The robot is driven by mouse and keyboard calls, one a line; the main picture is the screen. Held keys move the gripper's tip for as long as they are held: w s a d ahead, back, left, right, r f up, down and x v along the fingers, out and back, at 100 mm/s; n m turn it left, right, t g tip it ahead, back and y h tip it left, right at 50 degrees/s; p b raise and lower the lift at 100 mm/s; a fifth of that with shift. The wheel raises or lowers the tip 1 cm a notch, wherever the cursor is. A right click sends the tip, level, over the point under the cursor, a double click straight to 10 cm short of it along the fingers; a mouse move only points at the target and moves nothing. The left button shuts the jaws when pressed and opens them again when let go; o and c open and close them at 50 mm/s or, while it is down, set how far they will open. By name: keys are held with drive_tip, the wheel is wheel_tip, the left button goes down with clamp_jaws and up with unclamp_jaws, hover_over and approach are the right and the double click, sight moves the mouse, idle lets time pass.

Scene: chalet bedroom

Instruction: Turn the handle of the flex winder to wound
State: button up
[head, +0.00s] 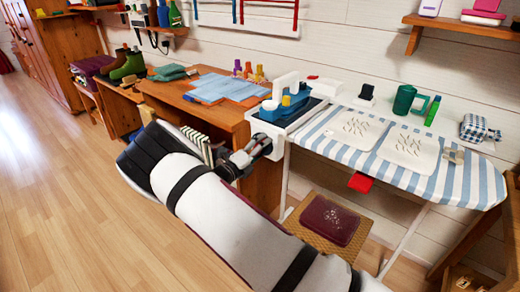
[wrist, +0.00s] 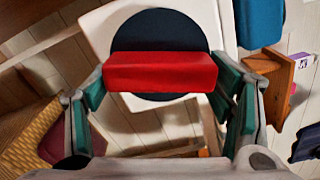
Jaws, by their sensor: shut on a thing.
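In the wrist view the flex winder's red bar handle (wrist: 160,72) crosses a dark round disc (wrist: 160,30) on a white panel (wrist: 98,32). The bar lies nearly level across the picture. My gripper (wrist: 160,84) has one green-padded finger at each end of the bar and is shut on it. In the head view my gripper (head: 262,149) is at the near left end of the ironing board, beside the white iron rest. The handle and disc are hidden there. I see no readable mark for the wound position.
A wooden desk (head: 192,108) is to the left, and a stool with a maroon cushion (head: 330,221) is below. The left floor is clear.

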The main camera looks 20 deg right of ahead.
drive_tip(key=n, duration=0.3)
drive_tip(key=shift+n, duration=0.4)
drive_tip(key=n, duration=0.3)
drive_tip(key=shift+r+n, duration=0.2)
drive_tip(key=shift+n, duration=0.1)
drive_tip(key=n, duration=0.3)
drive_tip(key=shift+r+n, duration=0.15)
drive_tip(key=shift+n, duration=0.15)
drive_tip(key=shift+w+a+r+n, duration=0.1)
drive_tip(key=shift+n, duration=1.7)
drive_tip(key=o, duration=1)
drive_tip(key=shift+o, duration=0.2)
drive_tip(key=shift+r, duration=0.1)
drive_tip(key=shift+a, duration=0.1)
